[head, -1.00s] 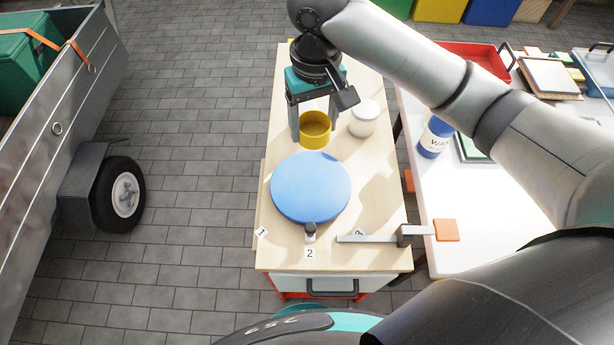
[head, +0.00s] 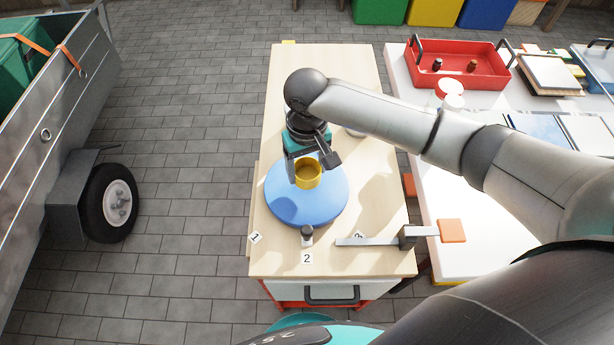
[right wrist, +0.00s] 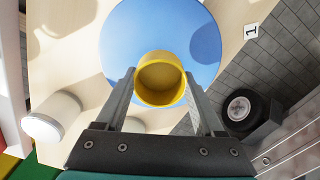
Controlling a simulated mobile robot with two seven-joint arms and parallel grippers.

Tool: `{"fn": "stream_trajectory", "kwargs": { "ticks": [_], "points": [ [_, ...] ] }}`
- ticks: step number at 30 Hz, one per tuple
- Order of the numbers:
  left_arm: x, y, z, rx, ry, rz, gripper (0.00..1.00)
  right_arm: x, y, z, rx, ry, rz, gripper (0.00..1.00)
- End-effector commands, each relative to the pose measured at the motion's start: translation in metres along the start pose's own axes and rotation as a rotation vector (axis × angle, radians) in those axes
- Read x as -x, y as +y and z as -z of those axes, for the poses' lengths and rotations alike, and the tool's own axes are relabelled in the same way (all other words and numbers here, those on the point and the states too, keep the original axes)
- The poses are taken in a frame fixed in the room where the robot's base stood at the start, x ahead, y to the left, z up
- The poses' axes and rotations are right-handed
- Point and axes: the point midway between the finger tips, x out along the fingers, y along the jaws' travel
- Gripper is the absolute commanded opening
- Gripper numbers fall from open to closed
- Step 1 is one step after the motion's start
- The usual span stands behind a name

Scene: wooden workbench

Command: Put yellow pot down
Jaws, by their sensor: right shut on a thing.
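The yellow pot (head: 307,174) is a small open-topped cup held in my right gripper (head: 306,175). It appears over the blue round disc (head: 306,209) on the wooden workbench. In the right wrist view the pot (right wrist: 161,79) is upright between the two fingers, with the blue disc (right wrist: 120,40) behind it. I cannot tell whether the pot touches the disc. My left gripper is not in view.
A white jar (right wrist: 52,118) stands on the bench, mostly hidden by my arm in the head view. A clamp (head: 405,238) and a small dark-topped peg (head: 307,236) sit near the front edge. A red tray (head: 455,66) is on the white table at right.

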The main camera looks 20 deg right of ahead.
Motion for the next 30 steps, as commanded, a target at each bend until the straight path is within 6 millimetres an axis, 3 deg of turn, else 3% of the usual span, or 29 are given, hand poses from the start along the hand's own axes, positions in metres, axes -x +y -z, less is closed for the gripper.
{"fn": "stream_trajectory", "kwargs": {
  "ticks": [6, 17, 18, 25, 30],
  "points": [
    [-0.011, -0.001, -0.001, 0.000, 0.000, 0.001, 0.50, -0.033, 0.000, -0.001, 0.001, -0.002, -0.001, 0.18],
    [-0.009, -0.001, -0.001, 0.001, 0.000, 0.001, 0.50, -0.035, 0.000, 0.000, 0.000, -0.001, 0.000, 0.18],
    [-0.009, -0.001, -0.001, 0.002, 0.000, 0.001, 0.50, -0.035, 0.000, 0.000, 0.000, 0.000, 0.000, 0.73],
    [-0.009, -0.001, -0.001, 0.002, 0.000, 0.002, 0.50, -0.035, 0.000, 0.000, 0.000, 0.000, 0.000, 0.99],
    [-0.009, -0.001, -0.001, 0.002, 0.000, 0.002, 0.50, -0.035, 0.000, 0.000, 0.000, 0.000, 0.000, 1.00]
  ]
}}
